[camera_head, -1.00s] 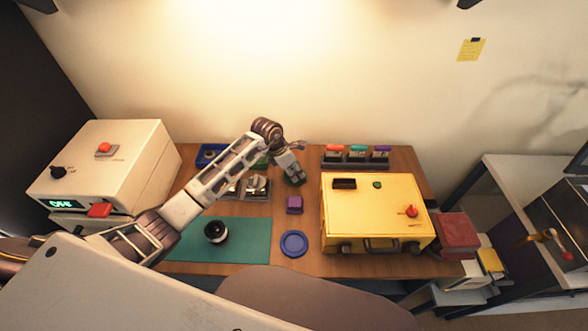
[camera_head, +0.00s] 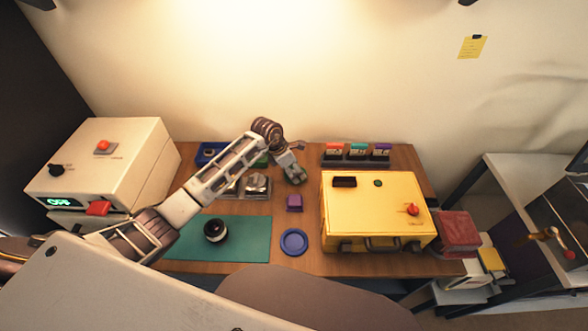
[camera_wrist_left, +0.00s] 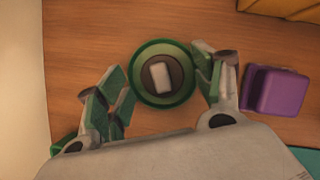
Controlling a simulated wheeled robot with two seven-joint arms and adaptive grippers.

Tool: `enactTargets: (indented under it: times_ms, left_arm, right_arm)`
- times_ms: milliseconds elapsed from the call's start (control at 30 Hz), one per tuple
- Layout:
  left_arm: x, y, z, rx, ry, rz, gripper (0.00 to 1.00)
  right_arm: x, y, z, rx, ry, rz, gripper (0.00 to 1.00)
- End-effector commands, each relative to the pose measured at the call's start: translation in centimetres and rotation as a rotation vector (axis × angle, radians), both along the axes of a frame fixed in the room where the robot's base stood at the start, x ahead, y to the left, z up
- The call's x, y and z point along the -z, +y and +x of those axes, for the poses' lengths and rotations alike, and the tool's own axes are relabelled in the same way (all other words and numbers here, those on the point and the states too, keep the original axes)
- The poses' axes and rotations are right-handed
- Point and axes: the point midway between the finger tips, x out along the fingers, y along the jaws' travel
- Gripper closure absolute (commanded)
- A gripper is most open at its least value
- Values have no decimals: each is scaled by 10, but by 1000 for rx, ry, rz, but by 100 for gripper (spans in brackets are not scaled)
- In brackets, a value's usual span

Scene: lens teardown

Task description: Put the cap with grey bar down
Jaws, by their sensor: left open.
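The cap with grey bar (camera_wrist_left: 160,78) shows in the left wrist view as a round green disc with a dark centre and a pale grey bar. It lies flat on the wooden table (camera_wrist_left: 70,45). My left gripper (camera_wrist_left: 165,92) is open, its green-padded fingers apart on either side of the cap. The right finger is very close to the cap's rim; I cannot tell whether it touches. In the head view my left gripper (camera_head: 295,175) is at the back of the table, and the cap is hidden there. My right gripper is not in view.
A purple block (camera_wrist_left: 275,92) stands just right of the gripper, and it also shows in the head view (camera_head: 295,202). The yellow box (camera_head: 375,215) is further right. A dark lens (camera_head: 215,231) stands on the teal mat (camera_head: 250,250). A blue dish (camera_head: 293,242) lies in front.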

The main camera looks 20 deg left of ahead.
Motion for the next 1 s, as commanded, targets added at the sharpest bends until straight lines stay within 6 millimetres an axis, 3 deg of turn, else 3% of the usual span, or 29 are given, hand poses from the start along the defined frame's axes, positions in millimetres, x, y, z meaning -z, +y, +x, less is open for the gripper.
enactTargets:
  times_ms: [567, 1000]
  left_arm:
    - [-15, 0, 0, 0, -1, -2, 33]
    - [-57, 16, -11, 1, -3, 2, 33]
  right_arm:
    - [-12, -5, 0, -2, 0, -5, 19]
    - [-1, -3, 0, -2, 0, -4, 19]
